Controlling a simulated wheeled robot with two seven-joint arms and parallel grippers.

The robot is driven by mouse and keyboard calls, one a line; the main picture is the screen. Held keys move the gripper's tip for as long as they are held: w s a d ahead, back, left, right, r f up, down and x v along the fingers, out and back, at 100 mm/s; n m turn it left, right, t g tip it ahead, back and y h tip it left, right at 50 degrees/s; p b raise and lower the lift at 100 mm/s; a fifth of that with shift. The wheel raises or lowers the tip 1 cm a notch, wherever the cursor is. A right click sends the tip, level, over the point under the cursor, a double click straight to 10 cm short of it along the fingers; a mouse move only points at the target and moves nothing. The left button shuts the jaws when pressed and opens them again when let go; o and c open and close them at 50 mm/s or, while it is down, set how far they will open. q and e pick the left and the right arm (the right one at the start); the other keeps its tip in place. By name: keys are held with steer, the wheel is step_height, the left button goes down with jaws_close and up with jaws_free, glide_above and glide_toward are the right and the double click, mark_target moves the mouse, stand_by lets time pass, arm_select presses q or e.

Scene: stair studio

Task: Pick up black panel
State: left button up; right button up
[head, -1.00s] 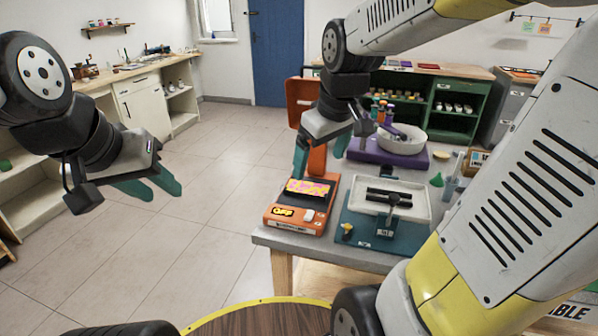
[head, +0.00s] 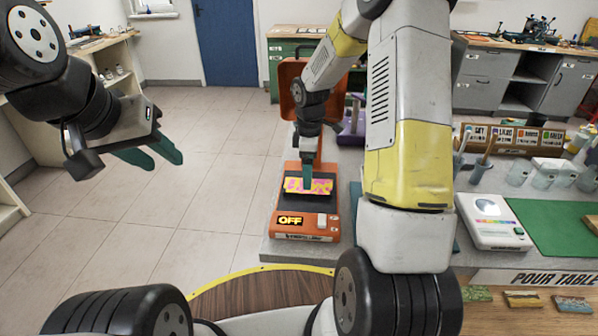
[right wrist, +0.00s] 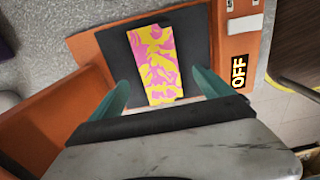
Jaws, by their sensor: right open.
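A panel with a pink and yellow patterned top and thin dark edges (head: 322,186) lies flat on the black plate (head: 296,202) of an orange press marked OFF (head: 285,234). No plain black panel shows apart from this plate. In the right wrist view the patterned panel (right wrist: 155,60) lies between the teal fingers of my open right gripper (right wrist: 160,84), with a gap on each side. In the head view the right gripper (head: 307,184) is over the panel and hides its middle. My left gripper (head: 167,162) is open and empty, over the floor at the left.
The press's orange lid (head: 290,88) stands raised behind the plate. A white device (head: 492,232) and a green mat (head: 565,230) lie on the table to the right. Jars and a sign rack (head: 520,137) stand behind them. My right arm hides part of the tabletop.

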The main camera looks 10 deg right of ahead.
steer(key=f, duration=0.5)
steer(key=shift+d+f, duration=0.15)
steer(key=shift+d, duration=0.15)
steer(key=shift+c, duration=0.4)
steer(key=c, duration=1.6)
